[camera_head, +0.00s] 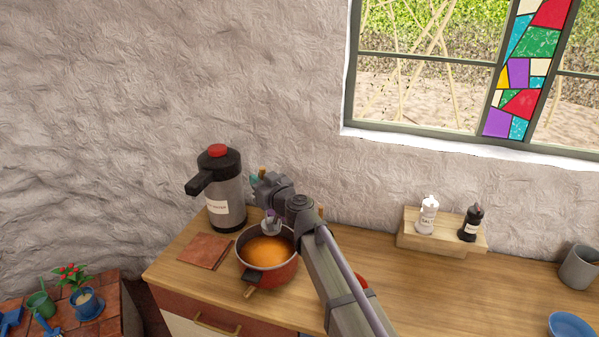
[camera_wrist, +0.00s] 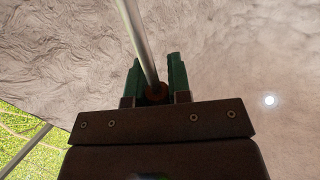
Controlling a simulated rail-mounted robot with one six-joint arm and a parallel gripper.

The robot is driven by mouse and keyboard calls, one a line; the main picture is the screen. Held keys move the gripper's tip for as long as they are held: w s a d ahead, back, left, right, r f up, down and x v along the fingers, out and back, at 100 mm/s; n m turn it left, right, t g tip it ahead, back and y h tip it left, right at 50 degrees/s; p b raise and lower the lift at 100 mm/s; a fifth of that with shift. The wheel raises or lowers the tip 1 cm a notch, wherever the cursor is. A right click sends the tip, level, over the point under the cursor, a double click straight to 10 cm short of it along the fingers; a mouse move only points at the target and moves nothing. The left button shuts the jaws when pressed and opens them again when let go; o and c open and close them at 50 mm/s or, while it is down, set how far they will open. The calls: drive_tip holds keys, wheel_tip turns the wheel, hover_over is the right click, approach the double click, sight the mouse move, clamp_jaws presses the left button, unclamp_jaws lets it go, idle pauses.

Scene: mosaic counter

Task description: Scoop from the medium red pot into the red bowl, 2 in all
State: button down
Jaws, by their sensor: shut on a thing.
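The red pot (camera_head: 284,278) stands on the wooden counter with orange soup (camera_head: 266,251) in it. My gripper (camera_head: 258,181) is above the pot, left of my forearm. In the wrist view its green fingers (camera_wrist: 156,82) are shut on the handle of a utensil (camera_wrist: 139,40), a thin metal rod with a reddish-brown end.
A water dispenser (camera_head: 228,205) and a reddish-brown tile (camera_head: 204,251) are left of the pot. A wooden stand (camera_head: 412,239) holds salt and pepper shakers. A grey mug (camera_head: 578,268) and a blue bowl (camera_head: 571,325) are far right. The counter's middle right is clear.

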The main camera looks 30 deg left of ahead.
wheel_tip(320, 180, down, 13)
drive_tip(key=s+b, duration=0.1)
drive_tip(key=b, duration=1.2)
drive_tip(key=shift+s+a+b, duration=0.25)
drive_tip(key=shift+a+b, duration=0.05)
drive_tip(key=shift+a, duration=0.1)
wheel_tip(320, 180, up, 11)
drive_tip(key=p, duration=1.1)
drive_tip(key=shift+r+p, duration=0.2)
drive_tip(key=shift+p, duration=0.1)
drive_tip(key=shift+a, duration=0.1)
